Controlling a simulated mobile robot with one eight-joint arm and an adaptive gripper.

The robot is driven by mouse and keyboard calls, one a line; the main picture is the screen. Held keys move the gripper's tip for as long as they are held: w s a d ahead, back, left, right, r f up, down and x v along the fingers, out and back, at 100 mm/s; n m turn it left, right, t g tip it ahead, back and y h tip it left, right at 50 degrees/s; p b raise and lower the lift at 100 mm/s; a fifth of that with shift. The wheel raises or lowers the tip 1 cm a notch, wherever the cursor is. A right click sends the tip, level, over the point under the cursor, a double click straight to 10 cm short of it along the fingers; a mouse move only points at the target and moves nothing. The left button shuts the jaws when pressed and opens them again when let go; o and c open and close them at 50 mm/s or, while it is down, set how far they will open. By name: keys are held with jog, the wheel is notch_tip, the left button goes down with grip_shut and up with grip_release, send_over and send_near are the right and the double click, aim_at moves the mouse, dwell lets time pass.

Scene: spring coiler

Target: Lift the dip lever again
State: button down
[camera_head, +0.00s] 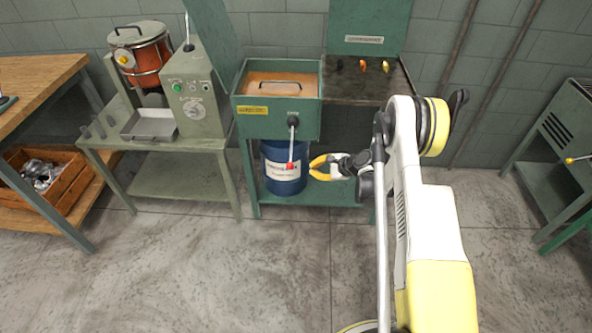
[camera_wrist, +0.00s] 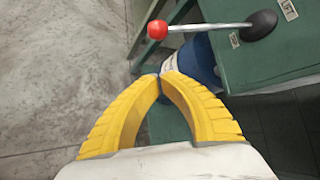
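The dip lever (camera_head: 292,144) is a metal rod with a red knob, on a dark round pivot at the front of the green dip tank (camera_head: 277,122). It hangs down in the head view, with its knob at the bottom. The wrist view shows the lever (camera_wrist: 205,27) across the top, with the red knob at its left end. My gripper (camera_head: 311,169) is just right of the knob and apart from it. In the wrist view its yellow fingers (camera_wrist: 160,75) meet at the tips with nothing between them, below the knob.
A blue drum (camera_head: 284,185) stands under the tank, behind the lever. A green machine with an orange pot (camera_head: 148,55) stands on a bench to the left. A dark tray stand (camera_head: 362,85) adjoins the tank on the right. The floor in front is clear.

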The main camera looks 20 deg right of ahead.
jog(key=b+x, duration=0.4)
jog(key=x, duration=0.6)
jog(key=r, duration=0.1)
jog(key=s+a+r+b, duration=0.1)
jog(key=s+r, duration=0.1)
jog(key=shift+a+r, duration=0.1)
jog(key=shift+a, duration=0.15)
jog(key=shift+r, duration=0.1)
notch_tip(320, 180, up, 16)
jog(key=s+m+g+y+p, duration=0.1)
jog(key=m+g+p, duration=0.2)
jog(key=g+p, duration=0.3)
jog(key=shift+s+a+y, duration=0.3)
jog(key=shift+s+a, duration=0.05)
jog(key=shift+a, duration=0.05)
jog(key=shift+r, duration=0.15)
